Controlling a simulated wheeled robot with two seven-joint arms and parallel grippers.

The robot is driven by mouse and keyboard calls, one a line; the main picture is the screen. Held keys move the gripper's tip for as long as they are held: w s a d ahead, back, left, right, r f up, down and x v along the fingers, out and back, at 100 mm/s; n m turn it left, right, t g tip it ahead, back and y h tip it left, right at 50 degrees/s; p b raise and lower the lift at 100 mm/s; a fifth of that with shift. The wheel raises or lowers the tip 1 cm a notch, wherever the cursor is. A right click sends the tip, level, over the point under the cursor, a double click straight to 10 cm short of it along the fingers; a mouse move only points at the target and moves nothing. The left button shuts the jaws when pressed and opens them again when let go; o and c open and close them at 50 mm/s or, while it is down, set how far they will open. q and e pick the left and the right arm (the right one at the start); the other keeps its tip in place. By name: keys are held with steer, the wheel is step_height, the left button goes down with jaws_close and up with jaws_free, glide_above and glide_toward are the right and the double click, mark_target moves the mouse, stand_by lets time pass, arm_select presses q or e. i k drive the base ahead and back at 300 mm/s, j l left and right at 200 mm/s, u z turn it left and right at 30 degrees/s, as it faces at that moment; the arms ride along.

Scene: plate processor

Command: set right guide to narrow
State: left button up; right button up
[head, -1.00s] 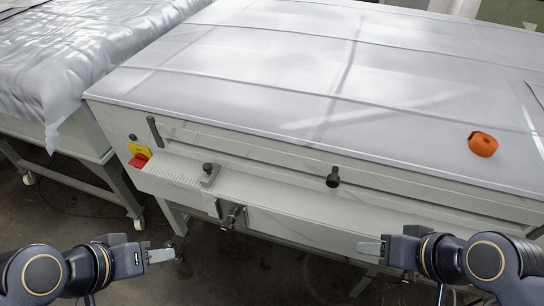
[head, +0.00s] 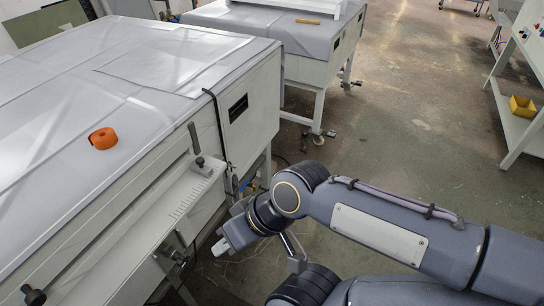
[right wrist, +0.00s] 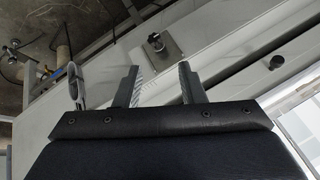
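The right guide (head: 203,166) is a small metal plate with an upright black knob, near the right end of the machine's narrow front ledge. A scale (head: 180,208) is marked along the ledge beside it. My right gripper (head: 222,246) is in front of the ledge, lower than the guide and apart from it. In the right wrist view its two fingers (right wrist: 159,86) are spread with nothing between them. The guide (right wrist: 160,46) shows there beyond the gap between the fingertips. My left gripper is out of view.
A black knob (head: 34,296) stands at the machine's front, lower left. An orange roll (head: 102,139) lies on the machine top (head: 60,110). A bracket with a clamp (head: 170,256) sticks out below the ledge. Open floor (head: 410,130) lies to the right.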

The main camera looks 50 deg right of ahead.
mark_target(197, 165)
steer(key=l+z, duration=0.1)
steer(key=z, duration=1)
steer(key=l+u, duration=0.35)
steer(key=l, duration=1.05)
steer(key=i, duration=0.1)
